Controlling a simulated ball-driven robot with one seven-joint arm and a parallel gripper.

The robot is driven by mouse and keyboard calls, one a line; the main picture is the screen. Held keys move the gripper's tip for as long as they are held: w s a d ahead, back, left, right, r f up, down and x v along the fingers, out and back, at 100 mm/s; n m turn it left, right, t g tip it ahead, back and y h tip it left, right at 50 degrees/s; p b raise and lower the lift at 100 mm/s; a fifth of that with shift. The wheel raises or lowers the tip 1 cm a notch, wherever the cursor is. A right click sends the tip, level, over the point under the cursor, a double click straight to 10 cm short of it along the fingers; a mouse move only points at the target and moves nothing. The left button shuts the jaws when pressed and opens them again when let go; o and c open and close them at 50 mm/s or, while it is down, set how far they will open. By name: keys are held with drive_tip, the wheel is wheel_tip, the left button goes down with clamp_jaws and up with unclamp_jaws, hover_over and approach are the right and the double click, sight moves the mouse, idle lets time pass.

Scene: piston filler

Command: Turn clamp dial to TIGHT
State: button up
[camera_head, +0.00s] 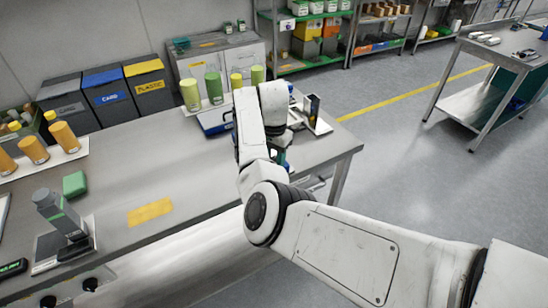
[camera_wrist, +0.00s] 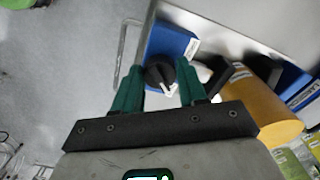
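The clamp dial (camera_wrist: 159,75) is a round black knob with a white pointer, on a blue block (camera_wrist: 166,46) at the table edge in the wrist view. The pointer slants down and slightly right in that picture. My gripper (camera_wrist: 159,66) has green fingers, spread apart, one left and one right of the dial. Gaps show between the knob and the fingers; I cannot tell whether the tips reach down to the knob's depth. No TIGHT mark is readable. In the head view my arm hides the dial and most of the gripper.
An orange cylinder (camera_wrist: 262,112) and black parts lie right of the fingers in the wrist view. In the head view, green bottles (camera_head: 190,95) stand behind my arm on the steel table (camera_head: 140,165). A grey device (camera_head: 62,215) stands at left. Open floor (camera_head: 410,160) lies right.

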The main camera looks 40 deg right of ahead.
drive_tip(key=o, duration=0.4)
wheel_tip(320, 180, up, 11)
drive_tip(key=b, duration=0.1)
idle(0.6)
drive_tip(key=shift+f, duration=0.15)
drive_tip(key=s+f+n+h, duration=0.3)
drive_tip(key=s+f+n, duration=0.3)
drive_tip(key=s+f, duration=0.9)
drive_tip(key=s+a+f+n+y, duration=0.1)
drive_tip(key=s+a+n, duration=0.3)
drive_tip(key=s+a, duration=0.4)
drive_tip(key=s+a+f+n+t+y, duration=0.1)
drive_tip(key=s+a+f+n, duration=0.3)
drive_tip(key=s+a, duration=0.5)
drive_tip(key=s, duration=0.3)
drive_tip(key=shift+f+n+y, duration=0.15)
drive_tip(key=shift+n+y, duration=0.25)
